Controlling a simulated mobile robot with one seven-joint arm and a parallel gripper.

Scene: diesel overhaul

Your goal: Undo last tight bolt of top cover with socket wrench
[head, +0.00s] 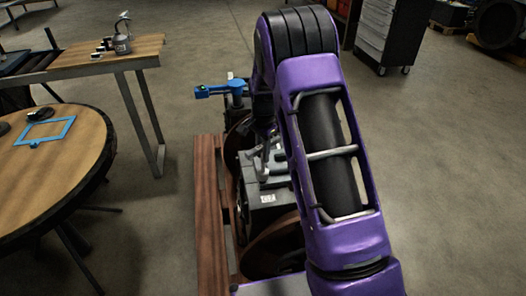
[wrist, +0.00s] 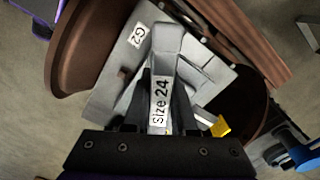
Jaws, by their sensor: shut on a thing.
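My gripper (wrist: 160,96) is shut on the socket wrench (wrist: 165,55), a grey metal tool with a white "Size 24" label, in the wrist view. The wrench's far end lies over the grey top cover (wrist: 112,88) of the engine. Whether its socket sits on a bolt is hidden beneath it. A small brownish bolt head (wrist: 124,74) shows on the cover left of the wrench. In the head view the engine's grey block (head: 268,207) stands below my purple arm, which hides much of the cover and gripper.
Brown wheels (head: 272,248) and a wooden beam (head: 209,215) flank the engine. A blue clamp-like tool (head: 214,91) stands behind it. A round table (head: 62,180) with a blue frame (head: 47,131) is at left. A wooden bench (head: 105,55) and tool cabinet (head: 375,35) stand farther back.

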